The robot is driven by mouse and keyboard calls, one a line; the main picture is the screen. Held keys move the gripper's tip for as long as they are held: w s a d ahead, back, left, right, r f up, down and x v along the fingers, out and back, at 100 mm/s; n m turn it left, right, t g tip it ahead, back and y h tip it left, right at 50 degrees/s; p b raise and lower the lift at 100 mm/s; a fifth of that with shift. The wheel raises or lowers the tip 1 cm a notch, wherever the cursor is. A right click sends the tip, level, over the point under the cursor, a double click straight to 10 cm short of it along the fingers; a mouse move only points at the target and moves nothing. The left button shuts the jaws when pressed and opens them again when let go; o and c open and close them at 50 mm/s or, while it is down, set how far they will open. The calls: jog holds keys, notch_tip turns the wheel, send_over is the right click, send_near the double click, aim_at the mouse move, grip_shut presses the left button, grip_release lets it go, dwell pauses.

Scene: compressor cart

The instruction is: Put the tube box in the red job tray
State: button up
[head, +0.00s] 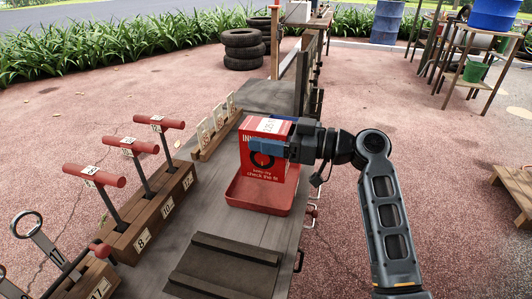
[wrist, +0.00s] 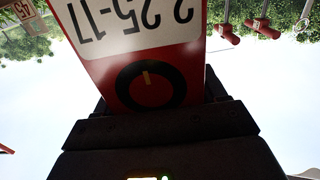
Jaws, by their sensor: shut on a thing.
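The tube box (head: 262,162) is a red upright carton with a white label and a black ring print. In the head view it is at the red job tray (head: 246,200), a shallow red tray on the wooden cart top. The box hides the tray's back part, and I cannot tell whether its bottom touches the tray floor. My gripper (head: 272,146) reaches in from the right and is shut on the upper part of the box. In the wrist view the box (wrist: 150,75) fills the upper middle, its label reading upside down, above the dark gripper body.
Wooden blocks with red T-handles (head: 124,142) stand left of the tray. A rack of numbered tags (head: 216,125) is behind them. A dark board (head: 222,262) lies on the near cart top. Black tires (head: 244,44) are stacked farther back.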

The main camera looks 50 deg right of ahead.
jog(key=shift+w+a+f, duration=0.1)
jog(key=shift+w+f, duration=0.05)
jog(key=shift+f+b, duration=0.35)
jog(key=shift+f, duration=1.55)
jog(key=shift+f, duration=0.2)
jog(key=o, duration=1.4)
jog(key=shift+r, duration=0.2)
jog(key=v, duration=1.2)
